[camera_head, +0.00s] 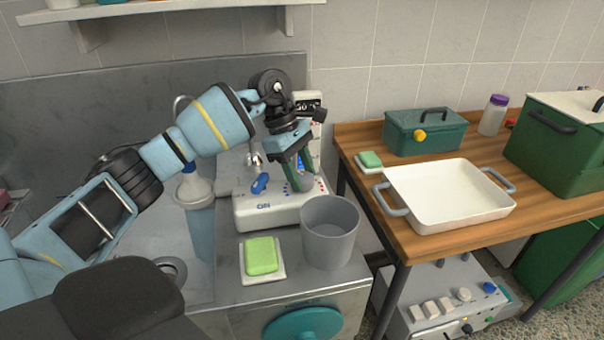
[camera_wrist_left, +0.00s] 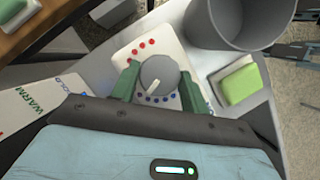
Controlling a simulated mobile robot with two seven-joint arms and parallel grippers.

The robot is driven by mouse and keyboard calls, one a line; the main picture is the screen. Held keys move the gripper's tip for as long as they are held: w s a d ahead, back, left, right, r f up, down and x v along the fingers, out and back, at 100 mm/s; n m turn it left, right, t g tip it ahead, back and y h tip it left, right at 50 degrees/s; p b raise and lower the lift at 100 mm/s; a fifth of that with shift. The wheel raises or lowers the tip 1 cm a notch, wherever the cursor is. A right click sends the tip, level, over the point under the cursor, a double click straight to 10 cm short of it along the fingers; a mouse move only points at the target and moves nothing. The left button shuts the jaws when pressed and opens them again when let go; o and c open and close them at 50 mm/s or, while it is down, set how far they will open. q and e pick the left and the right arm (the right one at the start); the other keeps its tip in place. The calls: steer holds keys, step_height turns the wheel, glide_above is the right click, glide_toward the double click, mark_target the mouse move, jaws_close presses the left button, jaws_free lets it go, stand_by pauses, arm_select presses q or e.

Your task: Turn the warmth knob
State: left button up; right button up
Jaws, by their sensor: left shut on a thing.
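The round grey warmth knob (camera_wrist_left: 158,73) sits on the white appliance (camera_head: 262,212) on the metal counter. In the left wrist view its white pointer mark points down and left, towards the blue dots. Red dots lie on the far side of the knob. My left gripper (camera_head: 298,182) reaches down onto the appliance, and its green fingers (camera_wrist_left: 160,84) are shut on the knob from both sides. The fingers hide most of the knob in the head view. A panel with the words WARM and COLD (camera_wrist_left: 40,103) shows in the left wrist view.
A grey bin (camera_head: 330,234) stands close to the appliance's right front. A green sponge on a white dish (camera_head: 263,276) lies in front. A blue lever (camera_head: 260,184) is left of the gripper. A wooden table (camera_head: 436,236) with a white pan (camera_head: 448,192) stands to the right.

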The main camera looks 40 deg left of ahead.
stand_by(0.3)
arm_select(q)
steer(key=o, duration=1)
steer(key=v, duration=0.7)
steer(key=shift+r, duration=0.4)
steer(key=shift+a, duration=0.15)
